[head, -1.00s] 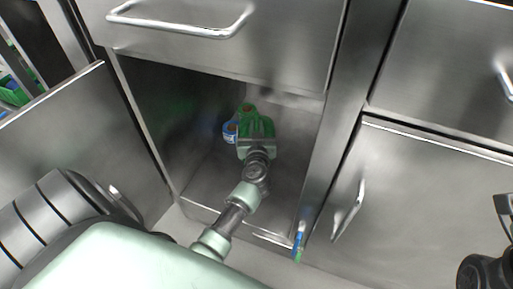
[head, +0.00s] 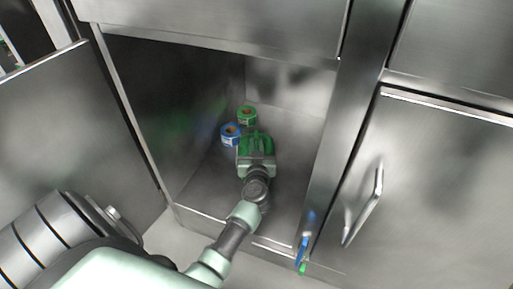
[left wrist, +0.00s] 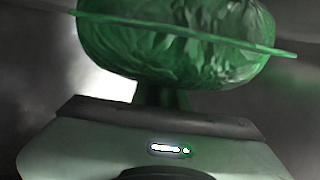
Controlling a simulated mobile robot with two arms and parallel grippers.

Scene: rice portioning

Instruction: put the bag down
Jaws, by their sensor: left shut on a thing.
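A green bag (head: 259,140) is inside the open lower cabinet in the head view, partly hidden by my left gripper. My left gripper (head: 257,150) reaches in through the opening and is shut on the bag. In the left wrist view the crinkled, translucent green bag (left wrist: 175,45) fills the space in front of the gripper, with a thin green rim across it. I cannot tell whether the bag touches the cabinet floor. My right gripper is not in view.
A green roll (head: 247,115) and a blue roll (head: 231,134) stand on the cabinet floor behind and left of the bag. The cabinet's right post (head: 335,130) is close to the arm. An open door (head: 75,130) stands at left. Bare floor (head: 205,185) lies left of the gripper.

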